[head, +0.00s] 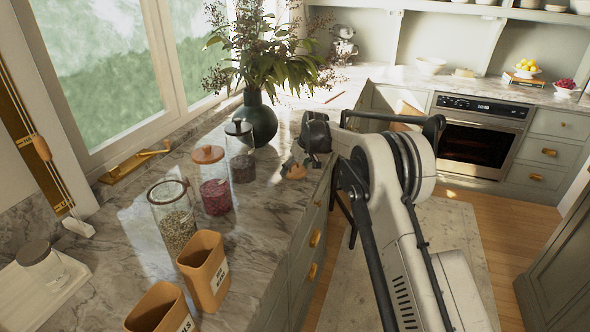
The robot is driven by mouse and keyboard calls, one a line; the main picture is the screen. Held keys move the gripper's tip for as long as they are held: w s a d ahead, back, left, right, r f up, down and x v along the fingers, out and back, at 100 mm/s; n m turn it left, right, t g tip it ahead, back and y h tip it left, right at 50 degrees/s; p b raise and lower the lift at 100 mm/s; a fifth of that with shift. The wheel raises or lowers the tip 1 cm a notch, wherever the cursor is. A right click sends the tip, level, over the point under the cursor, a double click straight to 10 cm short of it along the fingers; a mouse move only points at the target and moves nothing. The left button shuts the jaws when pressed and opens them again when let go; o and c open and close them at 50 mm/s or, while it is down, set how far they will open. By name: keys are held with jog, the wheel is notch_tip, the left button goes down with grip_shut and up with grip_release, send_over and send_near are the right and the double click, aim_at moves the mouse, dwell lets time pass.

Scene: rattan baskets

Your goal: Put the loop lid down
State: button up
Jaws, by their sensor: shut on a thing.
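My gripper (294,163) is over the marble counter, near its right edge and right of the jars. It is shut on a small tan piece, the loop lid (297,172), which is mostly hidden by the fingers. The lid is low over the counter; I cannot tell whether it touches the surface. A glass jar of seeds (174,222) with a dark reddish rim stands left of it and looks open at the top. A jar with pink contents (215,195) has a wooden lid, and a glass jar behind it (241,160) has a dark lid.
Two tan canisters (204,272) stand at the front of the counter (235,237). A dark green vase (258,120) with branches stands behind my gripper. A white tray with a jar (42,268) is at lower left. Bare marble lies between the jars and the counter's right edge.

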jog(key=shift+f, duration=0.15)
jog(key=o, duration=1.2)
jog(key=shift+c, duration=0.2)
jog(key=shift+r, duration=0.2)
